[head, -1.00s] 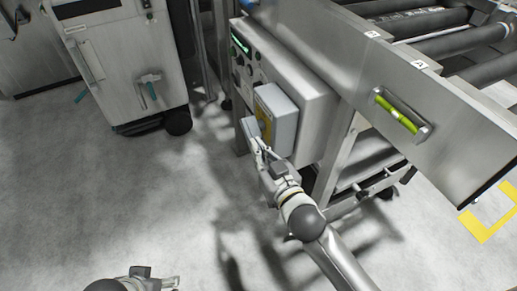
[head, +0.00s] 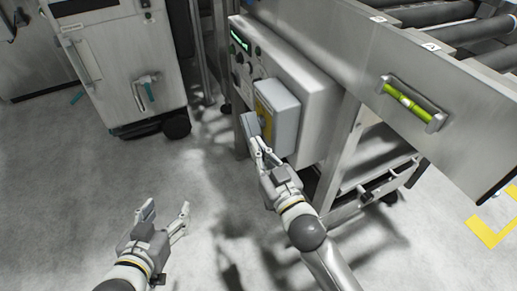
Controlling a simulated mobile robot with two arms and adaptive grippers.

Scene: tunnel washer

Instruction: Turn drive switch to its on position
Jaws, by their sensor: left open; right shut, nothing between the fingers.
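A grey switch box (head: 284,112) with a yellow front plate (head: 262,115) is fixed to the face of the steel control cabinet in the head view. A grey handle (head: 250,126), which looks like the drive switch, stands out from the yellow plate. My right gripper (head: 258,145) is shut and empty, with its fingertips at the lower end of this handle. I cannot tell whether they touch it. Any position marks on the plate are too small to read. My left gripper (head: 167,209) is open and empty over the floor, lower left of the box.
The steel control cabinet (head: 318,100) carries a green display (head: 240,36) and small knobs. A roller conveyor frame (head: 350,45) with a green level-like bar (head: 408,102) overhangs it at right. A wheeled steel unit (head: 120,60) stands at left. The grey floor (head: 60,190) between is open.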

